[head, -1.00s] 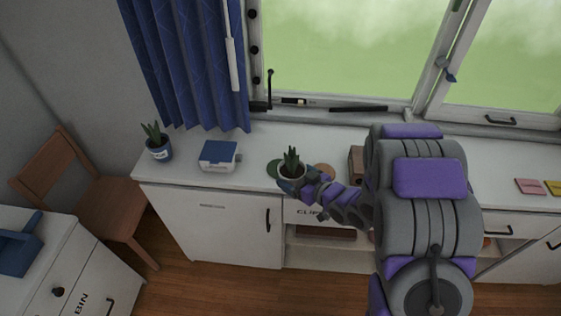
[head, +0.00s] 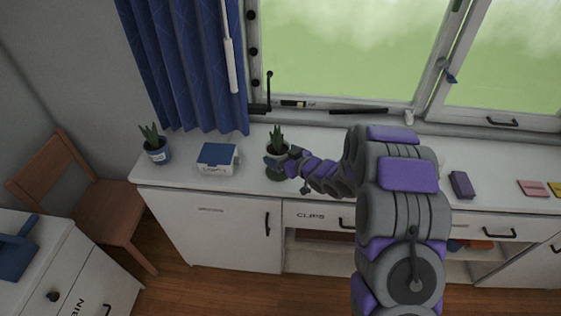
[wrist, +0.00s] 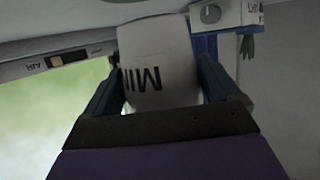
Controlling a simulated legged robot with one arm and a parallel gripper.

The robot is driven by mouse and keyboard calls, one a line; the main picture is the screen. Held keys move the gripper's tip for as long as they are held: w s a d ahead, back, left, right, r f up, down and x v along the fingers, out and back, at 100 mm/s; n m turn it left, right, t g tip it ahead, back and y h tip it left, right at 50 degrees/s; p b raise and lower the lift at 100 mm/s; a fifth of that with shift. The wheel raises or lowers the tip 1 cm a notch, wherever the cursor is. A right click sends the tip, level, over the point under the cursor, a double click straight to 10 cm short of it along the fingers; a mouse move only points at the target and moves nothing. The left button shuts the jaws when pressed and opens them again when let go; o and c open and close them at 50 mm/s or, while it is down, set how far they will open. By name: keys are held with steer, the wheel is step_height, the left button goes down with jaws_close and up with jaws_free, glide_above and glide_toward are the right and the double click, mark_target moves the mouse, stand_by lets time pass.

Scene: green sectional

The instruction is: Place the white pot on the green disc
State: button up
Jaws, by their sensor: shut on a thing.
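The white pot (wrist: 158,62) fills the middle of the wrist view, with dark upside-down lettering on its side. In the head view the pot (head: 277,149) holds a spiky green plant. My gripper (wrist: 155,82) is shut on the pot, one blue finger on each side. In the head view my gripper (head: 277,161) reaches in from the right at the cabinet top. The green disc (head: 273,175) shows just below the pot in the picture, partly hidden by the gripper. I cannot tell whether the pot touches it.
A blue-lidded white box (head: 217,158) and a blue pot with a plant (head: 154,150) stand to the left on the white cabinet top (head: 190,181). A purple block (head: 462,184) lies to the right. The window sill (head: 380,122) runs behind.

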step_height(320, 180, down, 3)
steer(key=shift+r+b, duration=0.15)
steer(key=shift+b, duration=0.2)
steer(key=shift+r, duration=0.1)
steer(key=o, duration=1.2)
steer(key=p+v, duration=0.2)
steer(key=v, duration=1)
steer(key=shift+d, duration=0.1)
